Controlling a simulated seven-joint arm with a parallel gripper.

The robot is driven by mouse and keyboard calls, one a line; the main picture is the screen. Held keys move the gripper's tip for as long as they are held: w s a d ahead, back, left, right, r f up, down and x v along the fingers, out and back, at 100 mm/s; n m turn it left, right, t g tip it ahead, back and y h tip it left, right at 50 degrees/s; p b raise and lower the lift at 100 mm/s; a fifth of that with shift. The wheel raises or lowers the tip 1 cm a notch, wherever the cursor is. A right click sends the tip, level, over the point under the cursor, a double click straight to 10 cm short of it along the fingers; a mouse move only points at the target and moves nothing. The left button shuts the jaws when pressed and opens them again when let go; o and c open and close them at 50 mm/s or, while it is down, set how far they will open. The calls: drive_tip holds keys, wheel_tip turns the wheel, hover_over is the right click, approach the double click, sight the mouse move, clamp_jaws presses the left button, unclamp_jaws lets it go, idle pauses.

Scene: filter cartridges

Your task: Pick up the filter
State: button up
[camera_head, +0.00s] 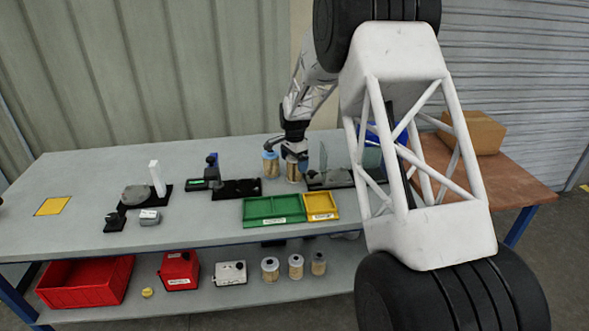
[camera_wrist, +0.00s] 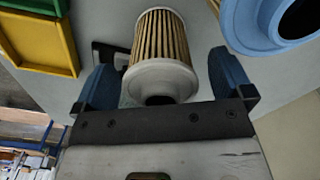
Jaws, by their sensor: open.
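A filter (camera_wrist: 160,40) with tan pleats and a white end cap stands between my gripper's two blue fingers in the wrist view. My gripper (camera_wrist: 164,75) is open, with one finger on each side of the filter and a visible gap to each. In the head view my gripper (camera_head: 291,156) is over this filter (camera_head: 293,173), which stands on the grey table and is partly covered by the gripper. A second filter with a blue cap (camera_head: 270,164) stands just left of it. Its blue end (camera_wrist: 275,22) shows close to the right finger in the wrist view.
Green (camera_head: 272,210) and yellow (camera_head: 320,206) trays lie in front of the filter. A black stand with a clear panel (camera_head: 333,175) is close on the right. A black plate (camera_head: 237,189) lies left. Several more filters (camera_head: 296,266) stand on the lower shelf.

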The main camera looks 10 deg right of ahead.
drive_tip(key=shift+f, duration=0.5)
drive_tip(key=c, duration=1.1)
